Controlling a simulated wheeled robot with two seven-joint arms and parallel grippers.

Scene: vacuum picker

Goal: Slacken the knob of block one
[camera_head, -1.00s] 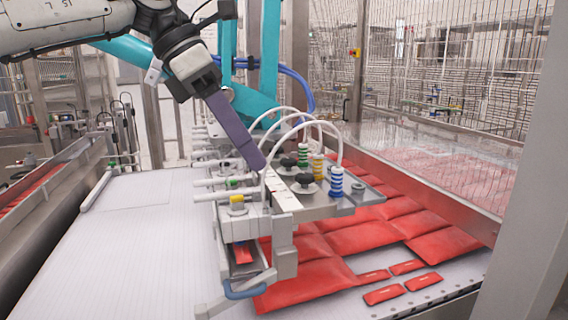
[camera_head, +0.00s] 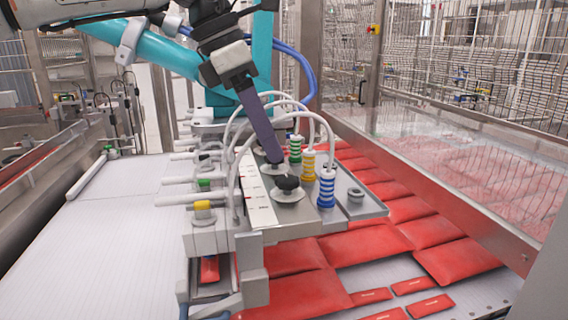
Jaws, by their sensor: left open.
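The vacuum picker head (camera_head: 215,238) carries a flat grey plate with black knobs on round metal discs. The near black knob (camera_head: 287,183) is in clear view. Another knob stood behind it, and its disc (camera_head: 273,169) is now mostly hidden by my finger. I cannot tell which block is number one. My left gripper (camera_head: 271,156) comes down from the upper left with its long purple-grey fingers. They line up so that they look like one bar. It is open, with its tips at the rear disc, just behind the near knob. Contact cannot be told. My right gripper is not in view.
Green (camera_head: 295,148), yellow (camera_head: 308,165) and blue-striped (camera_head: 327,187) suction bellows stand right of the knobs. White hoses arch over the plate close to my fingers. Red packets (camera_head: 370,242) lie below on the right. A mesh fence (camera_head: 470,60) stands behind; the white belt (camera_head: 90,240) at left is clear.

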